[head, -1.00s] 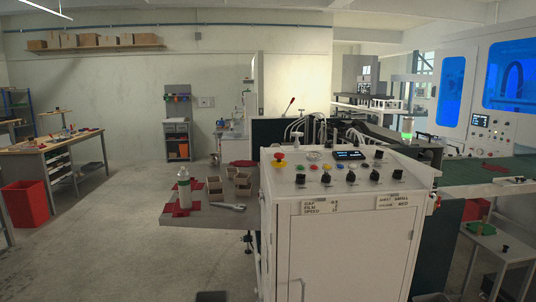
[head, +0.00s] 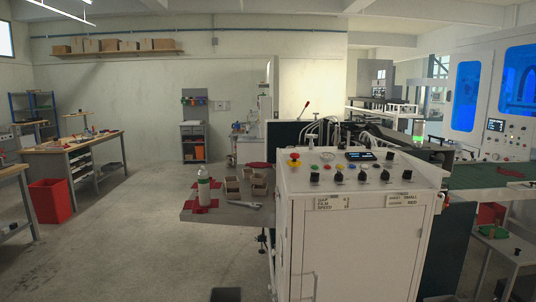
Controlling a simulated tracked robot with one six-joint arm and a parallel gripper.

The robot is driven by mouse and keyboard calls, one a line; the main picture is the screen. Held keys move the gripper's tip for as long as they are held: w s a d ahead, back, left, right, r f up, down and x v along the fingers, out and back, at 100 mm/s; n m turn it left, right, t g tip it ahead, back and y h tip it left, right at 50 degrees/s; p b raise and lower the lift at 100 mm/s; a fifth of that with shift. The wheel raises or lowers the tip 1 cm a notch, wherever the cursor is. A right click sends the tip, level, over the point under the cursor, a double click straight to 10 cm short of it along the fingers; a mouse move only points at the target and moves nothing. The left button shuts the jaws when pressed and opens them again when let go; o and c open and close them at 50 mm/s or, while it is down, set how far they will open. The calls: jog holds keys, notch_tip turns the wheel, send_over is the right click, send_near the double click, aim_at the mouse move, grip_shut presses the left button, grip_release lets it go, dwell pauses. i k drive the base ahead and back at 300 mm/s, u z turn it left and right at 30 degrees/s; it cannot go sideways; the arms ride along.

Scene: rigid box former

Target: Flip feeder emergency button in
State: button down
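A red mushroom-shaped emergency button (head: 294,158) on a yellow base stands at the left back of the sloped control panel (head: 408,172). The panel tops a white cabinet (head: 350,250) in the centre right of the head view. Several black knobs, small coloured buttons and a lit display (head: 360,156) share the panel. Nothing touches the red button. Whether it is pressed in or out is too small to tell. My gripper does not show in the head view.
A grey side table (head: 228,216) left of the cabinet holds a bottle (head: 204,188), small boxes, a wrench (head: 244,204) and red cloth. A workbench (head: 70,155) and red bin (head: 51,201) stand at left. The floor between is clear. A green conveyor (head: 490,176) lies at right.

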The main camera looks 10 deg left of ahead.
aim_at(294, 155)
jog(key=u, duration=0.55)
jog(key=i, duration=0.95)
